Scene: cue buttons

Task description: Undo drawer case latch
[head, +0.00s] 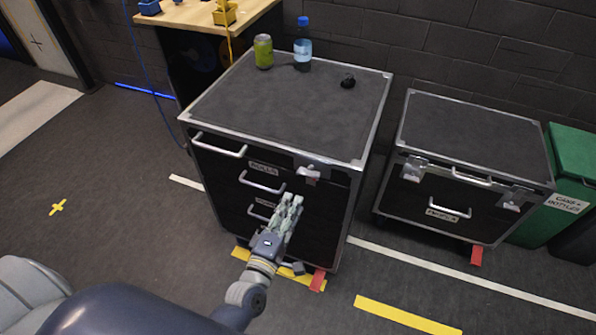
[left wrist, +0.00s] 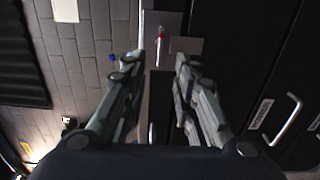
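The black drawer case (head: 215,165) with metal edging stands in the middle of the head view. Several drawer handles show on its front. Its silver latch (head: 310,173) is at the upper right of the front, right of the top drawer's label. In the left wrist view the latch (left wrist: 163,28), with a small red mark, lies beyond and between my fingertips. My left gripper (head: 292,199) is in front of the case, below the latch in the head view. In the left wrist view its fingers (left wrist: 158,62) are apart with nothing between them. My right gripper is not in view.
A green can (head: 263,52), a blue-capped bottle (head: 302,45) and a small black object (head: 348,81) stand on the case. A lower black case (head: 425,185) with two latches stands to the right, beside a green bin (head: 570,165). Floor at left is open.

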